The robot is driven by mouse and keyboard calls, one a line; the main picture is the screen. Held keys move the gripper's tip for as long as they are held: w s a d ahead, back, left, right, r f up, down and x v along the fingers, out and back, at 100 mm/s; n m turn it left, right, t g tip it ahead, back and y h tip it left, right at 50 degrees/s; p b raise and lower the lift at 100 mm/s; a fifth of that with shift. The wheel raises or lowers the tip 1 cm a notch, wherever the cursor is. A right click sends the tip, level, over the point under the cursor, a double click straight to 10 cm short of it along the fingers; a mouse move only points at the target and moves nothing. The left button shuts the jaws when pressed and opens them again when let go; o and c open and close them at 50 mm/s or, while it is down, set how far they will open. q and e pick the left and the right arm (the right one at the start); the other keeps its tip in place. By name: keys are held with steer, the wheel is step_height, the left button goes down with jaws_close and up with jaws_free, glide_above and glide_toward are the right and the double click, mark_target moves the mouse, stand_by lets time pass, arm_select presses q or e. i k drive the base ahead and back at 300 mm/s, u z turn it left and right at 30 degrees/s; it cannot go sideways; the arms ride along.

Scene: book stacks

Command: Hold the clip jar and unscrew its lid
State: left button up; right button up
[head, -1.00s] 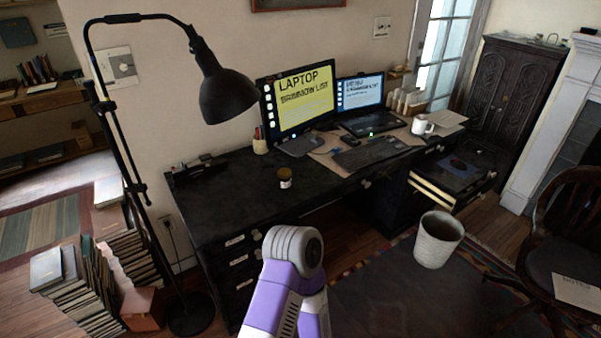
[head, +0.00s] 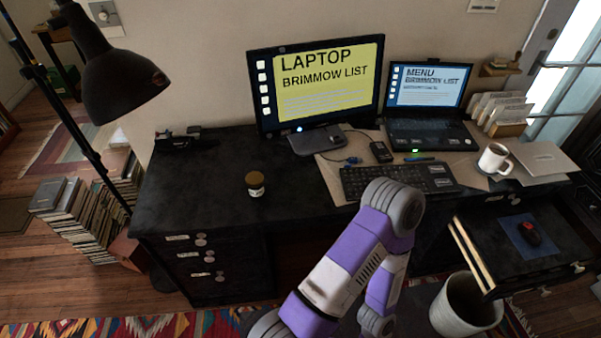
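The clip jar (head: 255,184) is a small jar with a dark body, a pale label and a brownish lid. No gripper fingers show in the head view.
A monitor (head: 317,85), a keyboard (head: 398,179), a laptop (head: 428,105) and a white mug (head: 494,159) stand on the desk right of the jar. A black lamp (head: 120,80) rises at the left. An open drawer (head: 520,240) and a bin (head: 465,305) are at the right. The desk around the jar is clear.

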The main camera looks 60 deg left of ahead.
mark_target(258, 193)
steer(key=i, duration=0.5)
steer(key=u, duration=2.75)
